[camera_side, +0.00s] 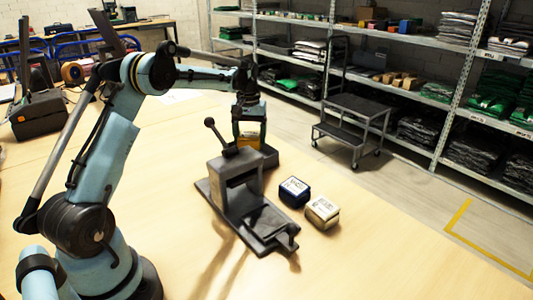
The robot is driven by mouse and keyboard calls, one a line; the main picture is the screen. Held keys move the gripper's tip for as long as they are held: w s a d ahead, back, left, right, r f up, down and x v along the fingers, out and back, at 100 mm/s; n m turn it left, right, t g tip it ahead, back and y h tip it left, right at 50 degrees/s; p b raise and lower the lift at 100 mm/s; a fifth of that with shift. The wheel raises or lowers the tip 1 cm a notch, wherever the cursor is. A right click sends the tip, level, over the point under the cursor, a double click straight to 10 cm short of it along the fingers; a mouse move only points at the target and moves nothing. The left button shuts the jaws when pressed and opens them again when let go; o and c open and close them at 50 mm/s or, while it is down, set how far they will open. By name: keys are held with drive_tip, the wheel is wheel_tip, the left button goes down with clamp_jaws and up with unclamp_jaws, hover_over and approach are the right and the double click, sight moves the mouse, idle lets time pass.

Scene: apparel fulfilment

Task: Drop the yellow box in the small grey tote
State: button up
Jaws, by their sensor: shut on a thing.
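My gripper (249,132) points down behind the dark clamp-like fixture, near the middle of the table. It is shut on the yellow box (247,141), of which only a small part shows between the fingers. A small dark grey container (270,157), which looks like the small grey tote, stands right below and around the box in the picture. The fixture hides much of it. I cannot tell whether the box is above the tote or inside its rim.
The grey fixture (242,190) with an upright lever stands in front of my gripper. The table's right front is clear. A black step cart (353,118) and shelving stand beyond.

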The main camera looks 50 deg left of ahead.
idle(0.3)
drive_tip(key=o, duration=1.1)
wheel_tip(320, 180, up, 12)
drive_tip(key=shift+r, duration=0.1)
drive_tip(key=shift+f, duration=5.35)
